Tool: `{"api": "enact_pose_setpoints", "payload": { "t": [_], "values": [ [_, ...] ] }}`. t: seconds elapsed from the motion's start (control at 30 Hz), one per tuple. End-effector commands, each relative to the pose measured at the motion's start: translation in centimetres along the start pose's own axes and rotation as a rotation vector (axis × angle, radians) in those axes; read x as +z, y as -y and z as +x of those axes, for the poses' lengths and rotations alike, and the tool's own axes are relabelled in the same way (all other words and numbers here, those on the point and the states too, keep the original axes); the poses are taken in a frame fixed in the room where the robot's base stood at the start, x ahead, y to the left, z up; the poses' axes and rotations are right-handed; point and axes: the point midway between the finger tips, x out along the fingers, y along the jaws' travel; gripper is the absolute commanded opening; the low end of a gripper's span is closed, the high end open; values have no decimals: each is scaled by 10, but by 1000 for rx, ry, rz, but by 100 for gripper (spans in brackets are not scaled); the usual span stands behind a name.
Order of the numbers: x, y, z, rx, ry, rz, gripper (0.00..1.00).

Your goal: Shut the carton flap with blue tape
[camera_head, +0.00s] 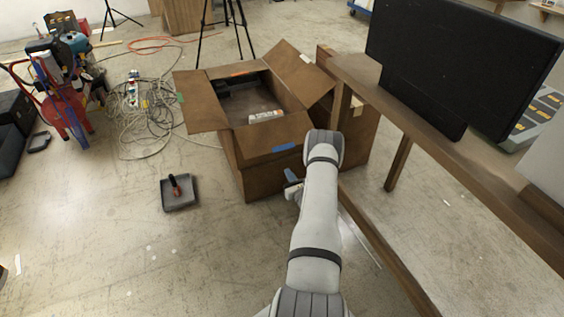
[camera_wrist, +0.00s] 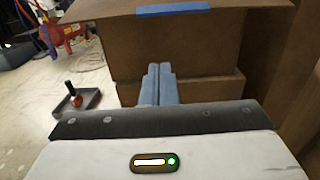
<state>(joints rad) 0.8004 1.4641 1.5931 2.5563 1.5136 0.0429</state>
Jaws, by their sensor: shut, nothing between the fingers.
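An open brown carton (camera_head: 260,176) stands on the floor in the middle of the head view, its flaps folded outward. The near flap (camera_head: 265,141) carries a strip of blue tape (camera_head: 284,147). The wrist view shows this flap (camera_wrist: 110,9) at the top, with the blue tape (camera_wrist: 173,9) along it. My gripper (camera_wrist: 160,69) is shut and empty, in front of the carton's near wall and below the taped flap. In the head view my arm partly hides the gripper and the carton's right front. I cannot tell whether the fingertips touch the carton.
A wooden table (camera_head: 440,150) with a black monitor (camera_head: 455,60) stands close on the right. A dustpan-like tray (camera_head: 180,204) lies on the floor left of the carton. Coiled cables (camera_head: 145,125) lie farther left. The floor at front left is clear.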

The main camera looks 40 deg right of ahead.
Motion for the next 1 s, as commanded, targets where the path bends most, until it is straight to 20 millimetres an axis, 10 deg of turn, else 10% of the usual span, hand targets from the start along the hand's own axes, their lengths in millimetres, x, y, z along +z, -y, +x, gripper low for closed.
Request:
{"api": "enact_pose_setpoints", "payload": {
  "t": [0.67,1.0],
  "values": [
    [-6,6,100,-18,2,2,0],
    [29,7,84,-20,-1,4,0]
  ]
}}
